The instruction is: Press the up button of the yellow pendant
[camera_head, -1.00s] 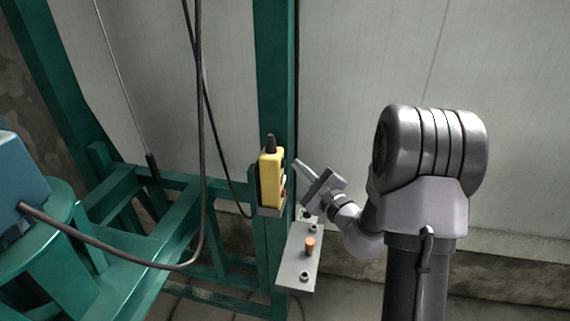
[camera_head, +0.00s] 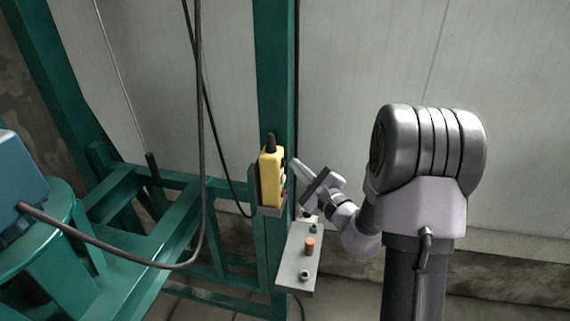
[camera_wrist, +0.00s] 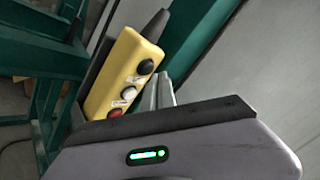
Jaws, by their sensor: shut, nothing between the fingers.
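The yellow pendant (camera_head: 271,178) sits upright in a holder on the green post, with a black cable gland on top. In the wrist view the pendant (camera_wrist: 118,72) shows its button face: a black button (camera_wrist: 146,67) at the top, a white button (camera_wrist: 129,93) in the middle and a red button (camera_wrist: 115,112) at the bottom. Labels beside the buttons are too small to read. My gripper (camera_head: 295,163) is shut and empty, its tips just right of the pendant's upper part. In the wrist view the fingers (camera_wrist: 159,88) are beside the black button; I cannot tell whether they touch it.
The green post (camera_head: 276,60) stands behind the pendant. A grey plate (camera_head: 293,262) with an orange peg (camera_head: 310,246) juts out below my gripper. Dark cables (camera_head: 199,120) hang at the left, near a blue box (camera_head: 15,180). Pale wall panels (camera_head: 350,60) stand behind.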

